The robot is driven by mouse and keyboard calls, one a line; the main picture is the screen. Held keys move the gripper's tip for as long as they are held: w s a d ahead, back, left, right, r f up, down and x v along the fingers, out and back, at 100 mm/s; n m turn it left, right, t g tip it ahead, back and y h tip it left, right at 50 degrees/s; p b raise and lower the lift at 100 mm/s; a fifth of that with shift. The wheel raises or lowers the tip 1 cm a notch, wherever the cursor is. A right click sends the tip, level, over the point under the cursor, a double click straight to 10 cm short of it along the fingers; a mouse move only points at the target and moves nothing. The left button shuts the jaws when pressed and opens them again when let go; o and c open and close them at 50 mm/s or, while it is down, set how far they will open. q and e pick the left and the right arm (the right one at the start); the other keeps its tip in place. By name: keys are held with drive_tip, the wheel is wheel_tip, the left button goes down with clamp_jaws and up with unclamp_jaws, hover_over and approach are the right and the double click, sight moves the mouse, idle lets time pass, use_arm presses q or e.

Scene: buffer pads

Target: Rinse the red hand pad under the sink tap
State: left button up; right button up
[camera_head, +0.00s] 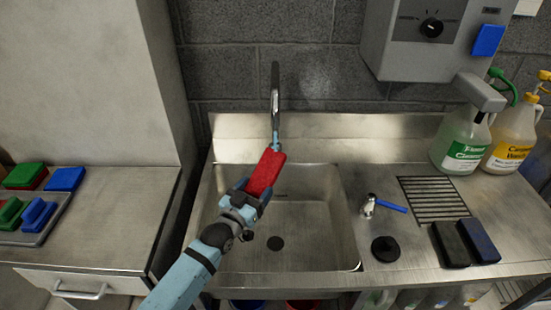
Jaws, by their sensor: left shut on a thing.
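The red hand pad (266,173) is held above the sink basin, tilted up toward the back right. My left gripper (250,195) is shut on its near end. The sink tap (275,95) stands at the back of the basin, and its lower end meets the pad's far end in the picture; I cannot tell whether they touch. I see no clear water stream. The sink basin (315,235) is bare steel with a dark drain. A small lever with a blue handle (392,206) is right of the basin. My right gripper is not in view.
A tray (38,238) with green and blue pads sits on the left counter. Two dark pads (451,244) lie at the right by a drain grate (434,198). A green-labelled jug (463,140) and a yellow-labelled jug (512,138) stand at the back right, below a wall box (415,55).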

use_arm(q)
drive_tip(key=r+p+v, duration=0.1)
drive_tip(key=p+v, duration=0.3)
drive_tip(key=v, duration=0.6)
drive_tip(key=shift+s+a, duration=0.15)
drive_tip(key=shift+s, duration=0.15)
drive_tip(key=shift+r, duration=0.2)
drive_tip(key=s+a+r+n+t+y+p, duration=0.1)
drive_tip(key=s+a+r+n+y, duration=0.1)
drive_tip(key=a, duration=0.5)
drive_tip(key=s+a+r+n+t+y+p, duration=0.1)
drive_tip(key=s+a+r+n+y, duration=0.2)
drive_tip(key=a+r+y, duration=0.3)
wheel_tip(320, 180, up, 3)
drive_tip(key=shift+s+a+n+t+y, duration=0.3)
drive_tip(key=shift+n+y, duration=0.2)
drive_tip(key=shift+y, duration=0.3)
